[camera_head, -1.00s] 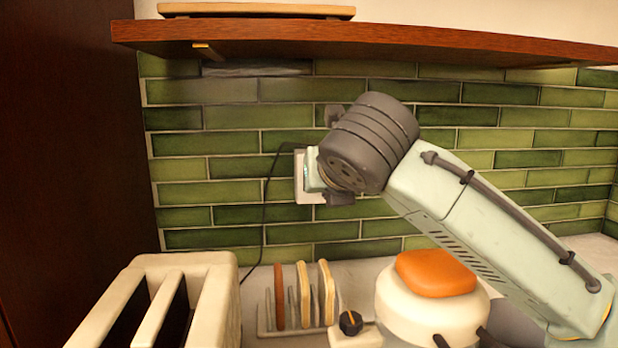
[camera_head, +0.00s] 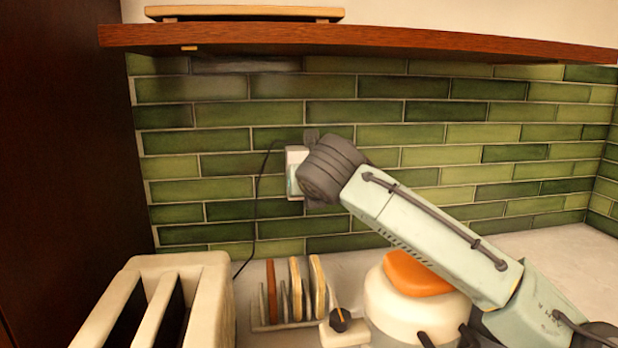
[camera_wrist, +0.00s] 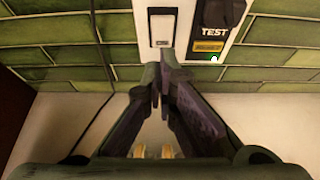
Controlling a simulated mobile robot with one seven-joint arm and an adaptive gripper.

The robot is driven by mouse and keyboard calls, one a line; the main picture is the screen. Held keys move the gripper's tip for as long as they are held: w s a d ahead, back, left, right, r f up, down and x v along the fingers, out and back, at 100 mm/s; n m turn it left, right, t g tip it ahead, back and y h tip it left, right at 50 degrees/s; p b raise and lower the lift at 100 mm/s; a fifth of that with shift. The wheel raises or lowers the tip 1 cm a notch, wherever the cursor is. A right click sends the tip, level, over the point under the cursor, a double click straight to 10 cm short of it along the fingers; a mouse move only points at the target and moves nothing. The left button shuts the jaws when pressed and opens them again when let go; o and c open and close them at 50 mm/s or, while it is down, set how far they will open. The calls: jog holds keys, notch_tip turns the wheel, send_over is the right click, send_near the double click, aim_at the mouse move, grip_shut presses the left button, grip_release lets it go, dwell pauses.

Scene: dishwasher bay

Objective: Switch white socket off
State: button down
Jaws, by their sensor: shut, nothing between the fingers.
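The white socket (camera_head: 293,157) is on the green tiled wall, partly hidden behind my wrist in the head view. In the wrist view the white socket (camera_wrist: 145,55) fills the top middle. Its white rocker switch (camera_wrist: 162,27) sits in a dark frame. To the right are a black part, a "TEST" marking, a yellow label and a small green light. My gripper (camera_wrist: 166,72) is shut and empty, with its fingertips just below the rocker in the picture. I cannot tell whether they touch the socket. The rocker's position is unclear.
A wooden shelf (camera_head: 330,37) runs above the socket. A black cable (camera_head: 257,205) hangs left of it. Below are a cream toaster (camera_head: 217,290), a rack with toast (camera_head: 290,322), and a white pot-like object (camera_head: 395,312) with an orange top. The counter at right is clear.

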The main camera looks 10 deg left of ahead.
jog(key=shift+w+a+r+p, duration=0.2)
jog(key=shift+w+a, duration=0.1)
jog(key=shift+w, duration=0.35)
jog(key=shift+w+a+r+p, duration=0.1)
jog(key=shift+w+a+p, duration=0.15)
jog(key=shift+w, duration=0.4)
jog(key=shift+w+a+r, duration=0.15)
jog(key=shift+w+r, duration=0.05)
jog(key=shift+w, duration=0.15)
jog(key=shift+r, duration=0.15)
jog(key=shift+r, duration=0.65)
jog(key=shift+s, duration=0.15)
